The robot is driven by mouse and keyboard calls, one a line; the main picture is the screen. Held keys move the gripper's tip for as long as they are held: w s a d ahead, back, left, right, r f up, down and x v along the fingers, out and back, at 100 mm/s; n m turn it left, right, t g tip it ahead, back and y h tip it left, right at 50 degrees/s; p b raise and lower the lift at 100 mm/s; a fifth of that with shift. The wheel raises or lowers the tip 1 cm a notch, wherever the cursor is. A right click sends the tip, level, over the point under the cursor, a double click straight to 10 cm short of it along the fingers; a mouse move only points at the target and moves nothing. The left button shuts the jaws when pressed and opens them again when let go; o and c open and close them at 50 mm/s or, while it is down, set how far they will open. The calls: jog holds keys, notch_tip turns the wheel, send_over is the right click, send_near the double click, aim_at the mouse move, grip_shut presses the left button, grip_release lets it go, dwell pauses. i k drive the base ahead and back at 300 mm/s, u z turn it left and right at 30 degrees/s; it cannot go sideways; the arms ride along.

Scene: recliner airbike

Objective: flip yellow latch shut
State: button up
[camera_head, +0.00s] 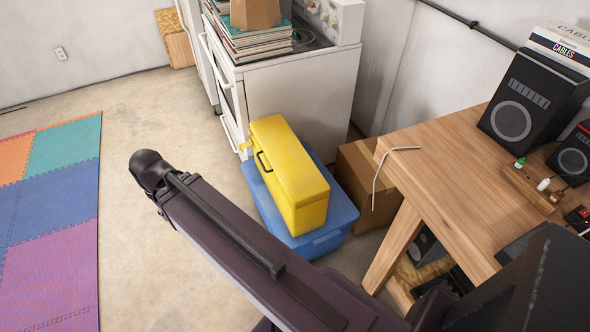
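A yellow case (288,172) lies on a blue lidded bin (327,232) near the middle of the camera_head view. It has a dark handle (263,161) on its left long side. A small yellow tab, seemingly the latch (245,146), sticks out from the case's far left side. It looks swung outward, away from the case, but it is too small to be sure. Any other latch nearer the front is not visible.
A white stove (305,95) stands behind, a cardboard box (367,190) and wooden desk (455,165) right. Floor (140,115) is clear left, beside foam mats (55,210).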

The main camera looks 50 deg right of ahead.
aim_at(242, 146)
jog(key=z, duration=0.8)
jog(key=k, duration=0.4)
jog(key=z, duration=0.5)
jog(key=i, duration=0.5)
jog(key=z, duration=0.05)
jog(key=k, duration=0.1)
jog(key=z, duration=0.05)
